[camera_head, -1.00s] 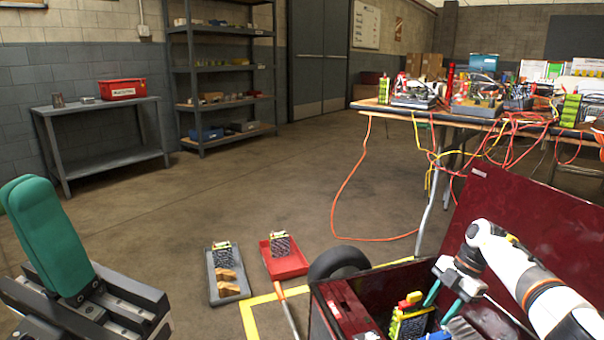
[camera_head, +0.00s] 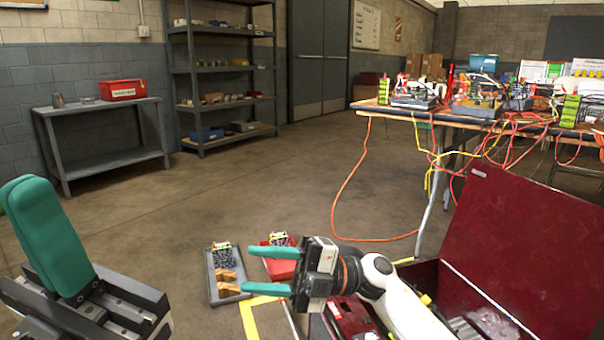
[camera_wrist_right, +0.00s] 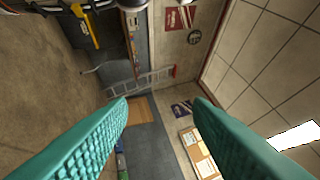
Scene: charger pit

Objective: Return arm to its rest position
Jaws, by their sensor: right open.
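My right gripper (camera_head: 268,270) is open and empty in the head view, its two teal fingers pointing left. It is raised in front of the grey tray and the red tray, with my white arm reaching in from the lower right. In the right wrist view its fingers (camera_wrist_right: 160,115) are spread apart with only the room between them. My left gripper (camera_head: 50,240) is large at the lower left, with teal finger pads seen close together. Its fingertip gap does not show clearly.
A dark red chest (camera_head: 530,240) with a raised lid stands at the lower right, partly behind my arm. A grey tray (camera_head: 212,285) and a red tray (camera_head: 270,268) lie on the floor. A table (camera_head: 480,118) carries cables and devices. The middle floor is clear.

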